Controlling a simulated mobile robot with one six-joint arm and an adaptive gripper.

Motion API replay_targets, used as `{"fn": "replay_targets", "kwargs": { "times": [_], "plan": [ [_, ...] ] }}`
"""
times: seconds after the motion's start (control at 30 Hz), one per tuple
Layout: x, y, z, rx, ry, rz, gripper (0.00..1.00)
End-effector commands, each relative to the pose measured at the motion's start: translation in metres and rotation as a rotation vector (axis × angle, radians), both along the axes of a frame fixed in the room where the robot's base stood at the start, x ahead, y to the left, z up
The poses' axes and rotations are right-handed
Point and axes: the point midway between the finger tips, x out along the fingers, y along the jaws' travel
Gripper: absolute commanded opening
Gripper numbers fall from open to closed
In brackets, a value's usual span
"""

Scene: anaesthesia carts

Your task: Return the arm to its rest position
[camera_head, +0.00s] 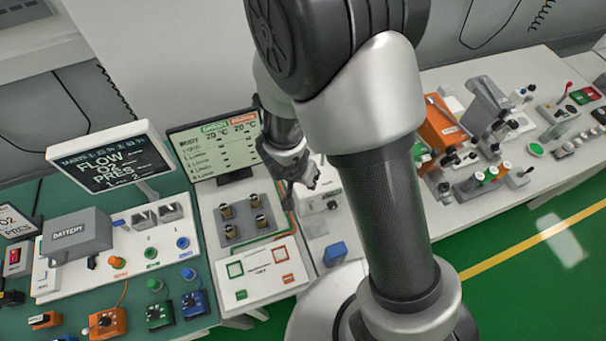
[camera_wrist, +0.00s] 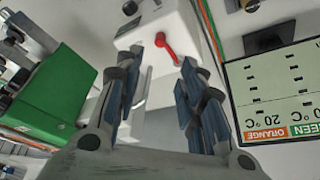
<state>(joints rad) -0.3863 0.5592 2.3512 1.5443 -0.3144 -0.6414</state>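My gripper (camera_head: 298,172) hangs over the bench in the head view, left of my large arm links, near a white box (camera_head: 318,205). In the wrist view my gripper (camera_wrist: 160,65) has its two fingers spread apart, with nothing held between them. A white unit with a red lever (camera_wrist: 166,46) lies beyond the fingertips. The distance from the fingertips to the lever is hard to tell. My arm is bent, and its links hide part of the bench behind them.
A monitor (camera_head: 214,143) with temperature readings stands left of my gripper. Left are a FLOW display (camera_head: 112,160) and a grey BATTERY box (camera_head: 77,236). A second bench with an orange unit (camera_head: 442,126) stands right. Green floor (camera_head: 540,270) lies open at lower right.

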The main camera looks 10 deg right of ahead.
Motion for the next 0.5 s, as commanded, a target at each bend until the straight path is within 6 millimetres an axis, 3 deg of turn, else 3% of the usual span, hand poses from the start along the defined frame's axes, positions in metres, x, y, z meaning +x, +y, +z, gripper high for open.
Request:
{"fn": "replay_targets", "kwargs": {
  "times": [0.37, 0.5],
  "plan": [
    [0.001, 0.000, 0.000, 0.002, -0.001, 0.000, 0.36],
    [0.011, 0.009, 0.007, 0.057, -0.037, 0.029, 0.36]
  ]
}}
